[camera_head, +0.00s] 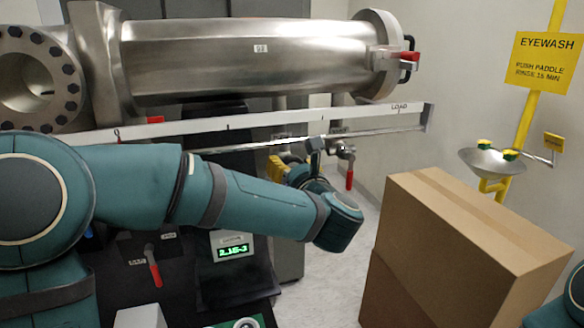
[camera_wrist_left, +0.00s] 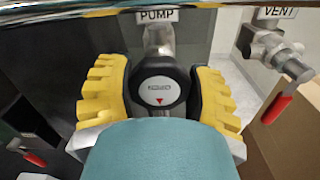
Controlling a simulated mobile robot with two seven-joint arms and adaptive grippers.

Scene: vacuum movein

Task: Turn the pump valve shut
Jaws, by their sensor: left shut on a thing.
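The pump valve (camera_wrist_left: 160,88) is a round black knob with a pale grey face and a red triangle mark. In the left wrist view it sits right below the PUMP label (camera_wrist_left: 157,16), on a metal stem, with the triangle at the bottom of the face. My left gripper (camera_wrist_left: 158,97) has yellow ridged fingers on both sides of the knob and is shut on it. In the head view my left gripper (camera_head: 286,167) is partly hidden by my wrist, and I cannot make out the knob there. My right gripper is out of view.
The vent valve (camera_wrist_left: 277,55) with a red lever hangs just right of the pump valve. Another red lever (camera_head: 153,268) is on the dark panel. A long metal rail (camera_head: 230,123) runs above my forearm. Cardboard boxes (camera_head: 440,240) stand at right, near an eyewash basin (camera_head: 492,163).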

